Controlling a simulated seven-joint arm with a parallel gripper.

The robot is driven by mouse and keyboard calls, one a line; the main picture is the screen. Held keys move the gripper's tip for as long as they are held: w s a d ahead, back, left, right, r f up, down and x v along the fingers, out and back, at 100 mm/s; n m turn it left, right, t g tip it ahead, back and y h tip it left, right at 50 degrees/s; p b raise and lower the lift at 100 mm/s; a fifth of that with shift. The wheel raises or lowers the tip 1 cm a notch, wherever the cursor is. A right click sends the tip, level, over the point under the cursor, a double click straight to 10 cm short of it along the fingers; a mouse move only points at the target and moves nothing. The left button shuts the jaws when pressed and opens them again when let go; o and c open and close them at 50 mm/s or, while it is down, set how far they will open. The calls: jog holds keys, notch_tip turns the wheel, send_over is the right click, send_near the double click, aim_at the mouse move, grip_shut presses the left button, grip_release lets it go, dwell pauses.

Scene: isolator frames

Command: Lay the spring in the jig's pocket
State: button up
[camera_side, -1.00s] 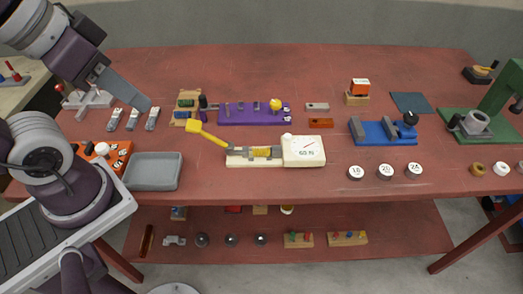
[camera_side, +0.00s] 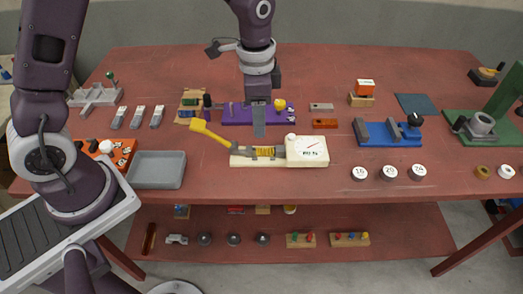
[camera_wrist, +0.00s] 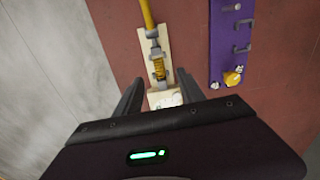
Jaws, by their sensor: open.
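A yellow coil spring (camera_side: 264,152) lies in the cream tester (camera_side: 240,160), between its grey end pieces, beside a white dial box. The spring also shows in the wrist view (camera_wrist: 158,68). A yellow lever (camera_side: 210,133) rises from the tester's left end. My gripper (camera_side: 259,134) is open and points down over the tester, in front of the purple fixture. In the wrist view my gripper (camera_wrist: 160,88) has a finger on each side of the tester, with nothing held. I cannot tell for sure which fixture is the jig; the purple fixture (camera_side: 235,117) has several upright grey pieces and a yellow knob.
A wooden block (camera_side: 187,113) with green coils stands left of the purple fixture. A grey tray (camera_side: 155,170) lies front left. A blue vise (camera_side: 385,138) and three white-topped weights (camera_side: 388,173) are to the right. The table's back middle is clear.

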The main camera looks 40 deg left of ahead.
aim_at(264, 149)
jog(key=shift+m, duration=0.3)
jog(key=f, duration=0.6)
jog(key=d+f, duration=0.1)
jog(key=f, duration=0.2)
jog(key=shift+w+f, duration=0.25)
jog(key=shift+w, duration=0.15)
grip_shut()
